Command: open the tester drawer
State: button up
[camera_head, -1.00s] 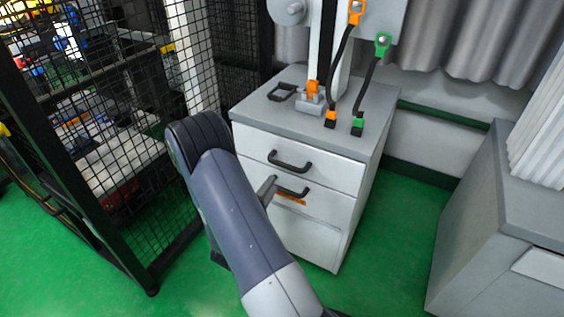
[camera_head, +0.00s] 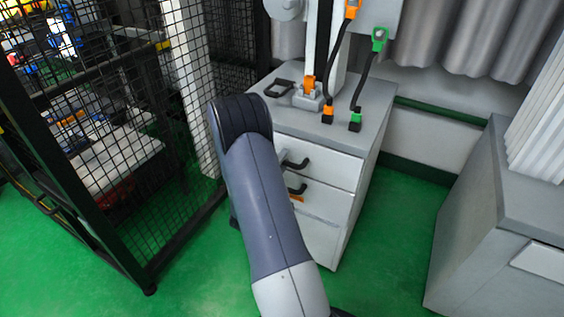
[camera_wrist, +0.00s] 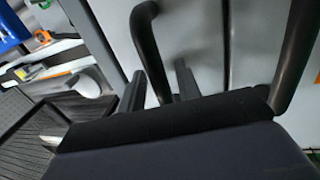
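The white drawer cabinet (camera_head: 330,218) stands under the tester (camera_head: 321,50). Its top drawer handle (camera_head: 297,164) and second drawer handle (camera_head: 297,188) are black, partly behind my arm. The drawer fronts look flush. In the head view my gripper is hidden behind my arm. In the wrist view my gripper (camera_wrist: 160,85) has its two dark fingers apart, one on each side of a black handle (camera_wrist: 147,38), apparently the top one. A small gap shows beside the handle; firm contact cannot be told. The other handle (camera_wrist: 297,50) is to the right.
A black mesh fence (camera_head: 110,130) stands close on the left of my arm. A grey cabinet (camera_head: 490,235) stands at the right. Green floor (camera_head: 385,245) lies free between the cabinets. Orange (camera_head: 328,112) and green (camera_head: 355,120) plugs with cables rest on the cabinet top.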

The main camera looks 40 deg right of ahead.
grip_shut()
jog(key=shift+a, duration=0.1)
dwell(0.4)
